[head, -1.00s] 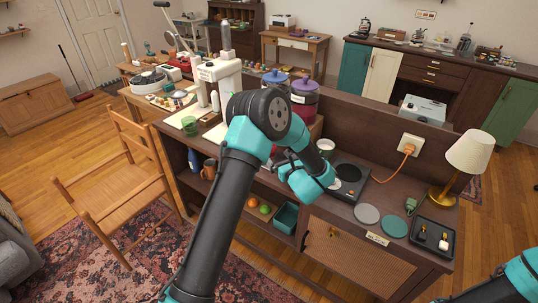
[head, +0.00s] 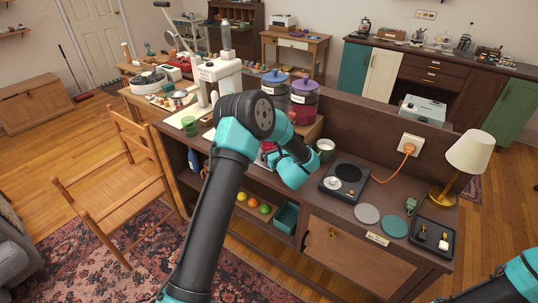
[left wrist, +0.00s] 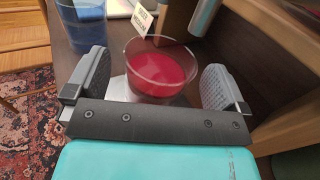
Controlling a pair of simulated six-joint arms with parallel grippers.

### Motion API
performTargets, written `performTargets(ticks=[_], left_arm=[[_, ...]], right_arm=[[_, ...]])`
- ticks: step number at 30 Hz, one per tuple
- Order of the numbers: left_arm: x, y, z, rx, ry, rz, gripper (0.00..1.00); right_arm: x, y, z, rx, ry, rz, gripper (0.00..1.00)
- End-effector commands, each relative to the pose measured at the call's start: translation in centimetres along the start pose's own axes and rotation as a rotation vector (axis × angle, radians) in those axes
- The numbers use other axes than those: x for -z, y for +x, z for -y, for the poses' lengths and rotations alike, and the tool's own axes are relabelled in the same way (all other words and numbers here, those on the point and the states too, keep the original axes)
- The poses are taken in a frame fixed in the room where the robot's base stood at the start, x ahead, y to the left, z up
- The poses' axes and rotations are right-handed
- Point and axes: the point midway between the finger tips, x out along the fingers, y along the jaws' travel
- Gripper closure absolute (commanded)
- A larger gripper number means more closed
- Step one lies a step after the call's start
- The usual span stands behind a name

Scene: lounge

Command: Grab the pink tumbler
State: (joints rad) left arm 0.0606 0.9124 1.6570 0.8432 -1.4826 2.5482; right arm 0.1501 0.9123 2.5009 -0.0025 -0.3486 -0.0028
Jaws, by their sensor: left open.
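The pink tumbler (left wrist: 162,70) is a clear round cup, deep pink-red inside. In the left wrist view it stands between the two fingers of my left gripper (left wrist: 155,84), which is open, with a gap visible at each side. In the head view a small red patch of the tumbler (head: 267,147) shows on the dark cabinet top, mostly hidden behind my left arm. My right gripper is out of view; only part of that arm shows at the lower right.
A blue see-through cup (left wrist: 82,22) stands left of the tumbler in the wrist view. A raised wooden ledge (left wrist: 278,45) runs close on the right.

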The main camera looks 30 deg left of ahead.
Motion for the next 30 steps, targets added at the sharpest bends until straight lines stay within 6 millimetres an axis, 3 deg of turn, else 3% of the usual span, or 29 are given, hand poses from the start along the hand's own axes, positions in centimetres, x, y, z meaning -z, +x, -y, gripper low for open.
performTargets(ticks=[6, 20, 30], left_arm=[[0.0, 2.1, 0.0, -0.001, 0.000, 0.001, 0.00], [0.0, 2.1, 0.0, 0.000, 0.000, 0.000, 0.00], [0.0, 2.1, 0.0, 0.000, 0.000, 0.000, 0.31]], right_arm=[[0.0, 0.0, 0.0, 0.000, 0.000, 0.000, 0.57], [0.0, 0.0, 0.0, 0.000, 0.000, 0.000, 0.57], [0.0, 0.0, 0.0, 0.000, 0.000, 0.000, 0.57]])
